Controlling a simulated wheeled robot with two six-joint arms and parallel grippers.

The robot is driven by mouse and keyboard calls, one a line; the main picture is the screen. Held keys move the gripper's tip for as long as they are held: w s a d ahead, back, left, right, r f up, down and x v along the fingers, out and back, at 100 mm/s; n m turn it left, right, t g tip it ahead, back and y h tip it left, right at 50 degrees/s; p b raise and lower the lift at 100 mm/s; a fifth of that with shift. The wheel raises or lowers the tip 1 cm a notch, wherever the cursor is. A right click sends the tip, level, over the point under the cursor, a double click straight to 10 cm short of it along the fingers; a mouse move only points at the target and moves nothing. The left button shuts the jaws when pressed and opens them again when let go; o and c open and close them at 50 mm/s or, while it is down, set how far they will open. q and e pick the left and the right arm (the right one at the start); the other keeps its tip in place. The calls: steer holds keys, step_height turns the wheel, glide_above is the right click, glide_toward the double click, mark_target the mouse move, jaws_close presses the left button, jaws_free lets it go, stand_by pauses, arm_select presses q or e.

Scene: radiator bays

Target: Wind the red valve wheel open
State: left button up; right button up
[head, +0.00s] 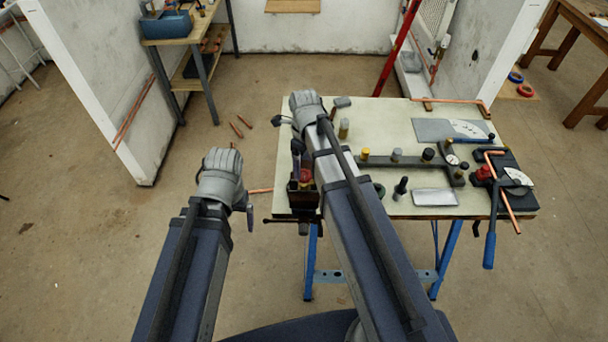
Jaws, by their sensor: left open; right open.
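A small red round part (305,175) shows at the left edge of the workbench, on a dark vice-like block. It is partly covered by my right arm, and I cannot tell for sure that it is the valve wheel. My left gripper (222,168) is open, left of the bench and apart from the red part; its fingers are mostly hidden by its grey body. My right gripper (305,103) is open over the bench's far left corner, beyond the red part. I see nothing held in either gripper.
The workbench (375,112) carries a dark manifold (405,160) with capped stubs, a metal tray (435,197) and a pipe bender (515,183) with a red part and long lever. A copper pipe end (260,190) sticks out left of the block. White partitions (100,85) stand behind.

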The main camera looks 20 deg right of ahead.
mark_target(304, 174)
steer(key=shift+f+b, duration=1.85)
steer(key=shift+f, duration=0.25)
jaws_close()
